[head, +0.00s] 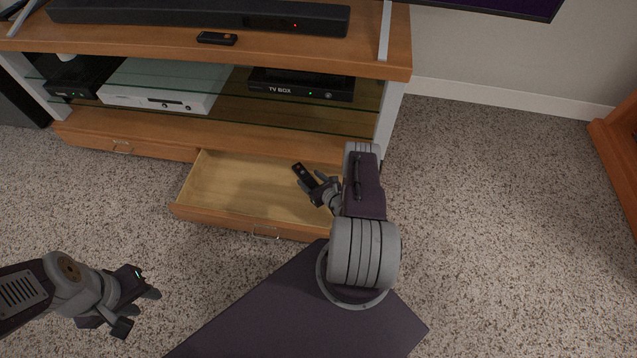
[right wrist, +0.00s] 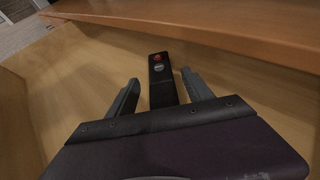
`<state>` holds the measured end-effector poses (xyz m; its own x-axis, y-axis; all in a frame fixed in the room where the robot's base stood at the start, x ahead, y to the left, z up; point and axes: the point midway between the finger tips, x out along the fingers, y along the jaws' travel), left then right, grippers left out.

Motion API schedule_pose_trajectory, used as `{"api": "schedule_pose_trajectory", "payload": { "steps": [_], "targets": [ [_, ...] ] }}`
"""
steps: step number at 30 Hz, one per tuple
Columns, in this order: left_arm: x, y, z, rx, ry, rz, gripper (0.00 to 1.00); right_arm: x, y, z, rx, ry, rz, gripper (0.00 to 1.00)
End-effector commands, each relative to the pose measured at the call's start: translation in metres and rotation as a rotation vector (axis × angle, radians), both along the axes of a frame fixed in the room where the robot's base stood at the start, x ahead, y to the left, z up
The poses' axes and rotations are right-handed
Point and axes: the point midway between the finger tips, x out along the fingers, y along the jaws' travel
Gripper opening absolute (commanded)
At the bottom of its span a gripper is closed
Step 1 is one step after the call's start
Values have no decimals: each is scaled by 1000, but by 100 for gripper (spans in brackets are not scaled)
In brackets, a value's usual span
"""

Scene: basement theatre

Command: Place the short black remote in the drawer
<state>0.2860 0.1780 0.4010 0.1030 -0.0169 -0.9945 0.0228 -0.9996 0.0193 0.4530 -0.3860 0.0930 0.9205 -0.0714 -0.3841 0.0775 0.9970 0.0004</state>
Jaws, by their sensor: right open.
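A black remote (head: 303,175) is at the open drawer (head: 220,186), over its floor near the right end. In the right wrist view the remote (right wrist: 162,82) shows a red button and a grey one. My right gripper (head: 318,188) is inside the drawer area, open, with one finger on each side of the remote and gaps between. Whether the remote touches the drawer floor is hard to tell. Another short black remote (head: 217,38) lies on top of the TV stand. My left gripper (head: 138,311) is open and empty above the carpet at the lower left.
The TV stand (head: 398,52) holds a soundbar (head: 200,14) on top. A white console (head: 155,86) and a TV box (head: 300,86) are on its glass shelf. A closed drawer (head: 120,143) is left of the open one. Carpet is clear on the right.

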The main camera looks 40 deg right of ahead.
Motion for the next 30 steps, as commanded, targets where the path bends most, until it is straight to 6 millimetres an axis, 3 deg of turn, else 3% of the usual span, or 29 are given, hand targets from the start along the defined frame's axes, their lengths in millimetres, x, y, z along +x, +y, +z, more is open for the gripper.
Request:
{"api": "schedule_pose_trajectory", "payload": {
  "steps": [1, 3, 10, 16, 20, 23, 26, 28, 30],
  "targets": [
    [0, 0, 19, 0, 0, 0, 36, -12, 0, 15, 4, 2, -7, 60],
    [0, 0, 30, 0, 0, 0, 36, -28, 1, 20, 4, 3, -8, 60],
    [0, 0, 55, 0, 0, 0, 36, -69, 4, 34, 2, 1, -6, 60],
    [0, 0, 59, 0, 0, 0, 36, -80, 6, 35, 0, -1, -2, 60],
    [0, 0, 58, 0, 0, 0, 36, -72, 11, 43, -4, -6, 49, 60],
    [0, 0, 58, 0, 0, 0, 36, -43, 41, 78, -19, -16, 272, 60],
    [0, 0, 58, 0, 0, 0, 36, -22, 102, 135, -69, -6, 654, 60],
    [0, 0, 58, 0, 0, 0, 36, -27, 149, 174, -136, 20, 949, 60],
    [0, 0, 58, 0, 0, 0, 36, -47, 189, 209, -237, 54, 1243, 60]
  ]
}}
